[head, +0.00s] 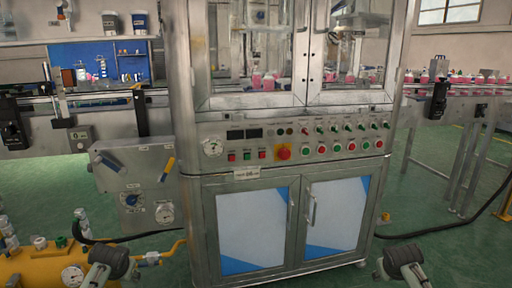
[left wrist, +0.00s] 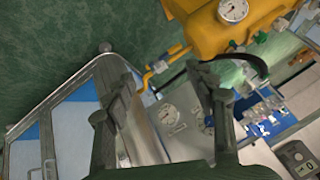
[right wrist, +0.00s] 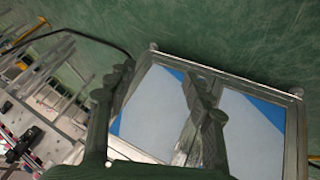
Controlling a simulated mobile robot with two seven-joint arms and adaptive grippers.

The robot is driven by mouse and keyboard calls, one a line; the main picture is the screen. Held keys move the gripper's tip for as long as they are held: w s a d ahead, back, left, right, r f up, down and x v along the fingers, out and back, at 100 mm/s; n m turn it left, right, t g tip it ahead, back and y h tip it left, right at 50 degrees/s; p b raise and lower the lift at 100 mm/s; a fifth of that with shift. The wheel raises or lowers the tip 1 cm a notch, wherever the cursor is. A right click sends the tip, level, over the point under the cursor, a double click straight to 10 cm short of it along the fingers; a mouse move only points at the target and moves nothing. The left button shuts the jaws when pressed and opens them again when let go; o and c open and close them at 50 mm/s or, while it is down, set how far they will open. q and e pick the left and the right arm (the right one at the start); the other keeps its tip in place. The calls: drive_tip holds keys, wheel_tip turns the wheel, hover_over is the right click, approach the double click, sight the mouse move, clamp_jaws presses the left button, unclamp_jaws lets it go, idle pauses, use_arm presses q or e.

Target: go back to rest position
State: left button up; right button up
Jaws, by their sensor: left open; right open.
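My left gripper (left wrist: 160,78) is open in the left wrist view, its two dark fingers apart with nothing between them. My right gripper (right wrist: 162,80) is open and empty in the right wrist view, in front of the machine's lower doors. In the head view, dark parts of my two arms show at the lower left and lower right, clear of the machine.
A yellow tank (head: 45,268) with a gauge stands at the lower left; it also shows in the left wrist view (left wrist: 200,35). Conveyors run on both sides, the right one (head: 460,92) carrying several pink bottles. A black hose (head: 440,229) lies at right.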

use_arm(q)
drive_tip(key=s+d+f+g, duration=0.1)
drive_tip(key=s+d+f, duration=0.2)
drive_tip(key=s, duration=0.8)
drive_tip(key=s+d+f+g+h, duration=0.1)
drive_tip(key=s+d+f, duration=0.3)
drive_tip(key=s, duration=0.7)
drive_tip(key=s+d+f+g+h, duration=0.1)
drive_tip(key=s+d+f, duration=0.3)
drive_tip(key=s+f, duration=0.3)
drive_tip(key=s, duration=0.4)
drive_tip(key=shift+s+m, duration=0.4)
use_arm(e)
drive_tip(key=s+a+f+g, duration=0.1)
drive_tip(key=s+a+f, duration=0.2)
drive_tip(key=s, duration=0.8)
drive_tip(key=s+a+f+g+y, duration=0.1)
drive_tip(key=s+a+f, duration=0.3)
drive_tip(key=s, duration=0.7)
drive_tip(key=s+a+f+g+y, duration=0.1)
drive_tip(key=s+a+f, duration=0.3)
drive_tip(key=s+f, duration=0.3)
drive_tip(key=s, duration=0.4)
drive_tip(key=shift+s+n, duration=0.4)
use_arm(q)
drive_tip(key=shift+d, duration=0.1)
use_arm(e)
drive_tip(key=shift+a, duration=0.1)
